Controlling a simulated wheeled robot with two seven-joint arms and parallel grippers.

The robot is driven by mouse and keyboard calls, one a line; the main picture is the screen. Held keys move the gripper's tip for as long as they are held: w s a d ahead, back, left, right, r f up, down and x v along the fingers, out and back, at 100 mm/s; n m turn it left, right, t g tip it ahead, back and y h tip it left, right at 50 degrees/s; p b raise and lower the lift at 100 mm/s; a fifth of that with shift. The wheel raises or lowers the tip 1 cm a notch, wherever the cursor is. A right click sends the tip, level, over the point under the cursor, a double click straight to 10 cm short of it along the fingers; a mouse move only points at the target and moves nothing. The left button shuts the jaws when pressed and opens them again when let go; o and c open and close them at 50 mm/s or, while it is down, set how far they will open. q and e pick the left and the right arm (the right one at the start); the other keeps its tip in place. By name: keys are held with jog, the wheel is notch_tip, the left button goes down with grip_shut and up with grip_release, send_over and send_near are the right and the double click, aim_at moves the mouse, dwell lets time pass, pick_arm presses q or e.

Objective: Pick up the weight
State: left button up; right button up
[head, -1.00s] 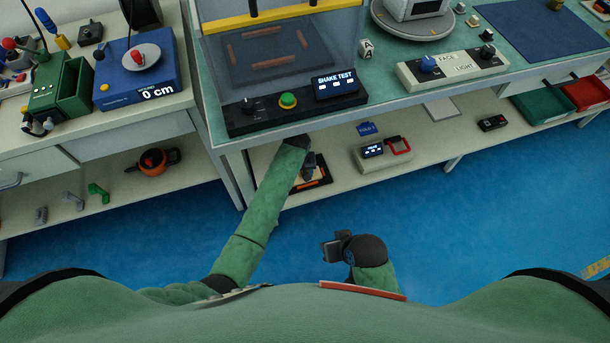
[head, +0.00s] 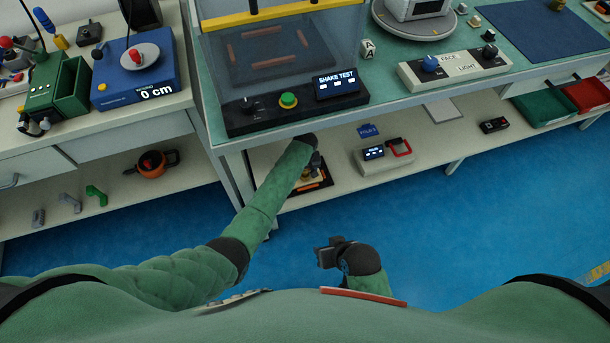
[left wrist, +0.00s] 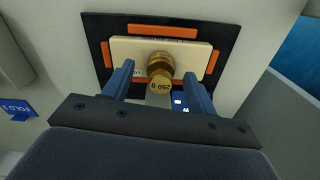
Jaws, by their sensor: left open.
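The weight (left wrist: 160,75) is a brass cylinder with a knob, marked 250 g, in the left wrist view. It stands on a cream block (left wrist: 120,47) over a dark mat with orange bars (left wrist: 162,31) on the lower shelf. My left gripper (left wrist: 158,82) is open, with one blue finger on each side of the weight; I cannot tell if either touches it. In the head view my left gripper (head: 313,170) reaches under the bench and largely hides the weight. My right gripper (head: 326,252) is held over the blue floor, away from the shelf; its jaw state is unclear.
The bench top with the shake test box (head: 290,110) overhangs the shelf close above my left arm. A grey device with a red handle (head: 385,155) and a blue fold sign (head: 368,130) stand right of the mat. The floor in front is clear.

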pick_arm(q)
jog(key=shift+f, duration=0.65)
jog(key=c, duration=1.2)
